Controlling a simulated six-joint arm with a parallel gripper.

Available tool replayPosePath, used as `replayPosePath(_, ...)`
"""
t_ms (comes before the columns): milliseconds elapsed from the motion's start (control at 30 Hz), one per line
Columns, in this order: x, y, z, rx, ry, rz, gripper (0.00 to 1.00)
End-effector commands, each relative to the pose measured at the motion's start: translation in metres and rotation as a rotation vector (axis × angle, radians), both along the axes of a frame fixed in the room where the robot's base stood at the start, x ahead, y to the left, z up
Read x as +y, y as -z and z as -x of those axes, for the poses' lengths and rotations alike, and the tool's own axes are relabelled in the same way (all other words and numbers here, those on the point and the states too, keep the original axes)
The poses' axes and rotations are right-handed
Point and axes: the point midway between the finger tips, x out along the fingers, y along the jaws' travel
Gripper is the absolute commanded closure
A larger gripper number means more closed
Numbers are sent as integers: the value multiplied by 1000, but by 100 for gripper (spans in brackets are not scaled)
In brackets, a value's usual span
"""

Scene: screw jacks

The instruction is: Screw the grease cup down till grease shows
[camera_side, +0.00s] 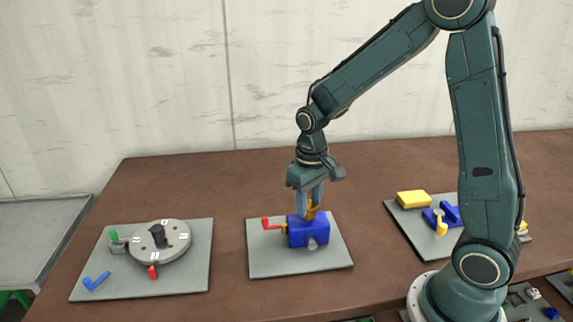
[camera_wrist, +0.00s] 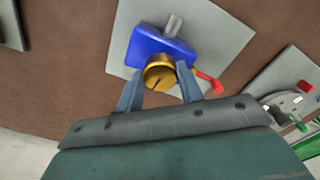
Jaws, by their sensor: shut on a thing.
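The grease cup (camera_wrist: 159,74) is a round brass cap with a dark slot or mark on it. It stands on top of a blue block (camera_side: 308,232) in the middle of the table, and the block also shows in the wrist view (camera_wrist: 150,45). My gripper (camera_side: 311,208) comes from above and is shut on the cup, one finger on each side, as the wrist view (camera_wrist: 158,84) shows. A grey stub (camera_side: 313,244) sticks out of the block's front. A red-handled part (camera_side: 268,223) sticks out at its side. I see no grease at the cup.
The block rests on a grey plate (camera_side: 265,262). At left, another plate (camera_side: 190,280) bears a round grey turntable (camera_side: 175,240) and a blue L-shaped piece (camera_side: 95,281). At right, a plate (camera_side: 415,237) holds a yellow block (camera_side: 413,199) and a blue part. Brown table lies clear between plates.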

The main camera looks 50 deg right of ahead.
Motion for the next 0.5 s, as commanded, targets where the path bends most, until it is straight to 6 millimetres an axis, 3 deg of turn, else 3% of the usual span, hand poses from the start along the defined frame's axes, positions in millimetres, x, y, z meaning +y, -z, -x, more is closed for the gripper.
replayPosePath(500,0,-2,-1,-4,486,0,86)
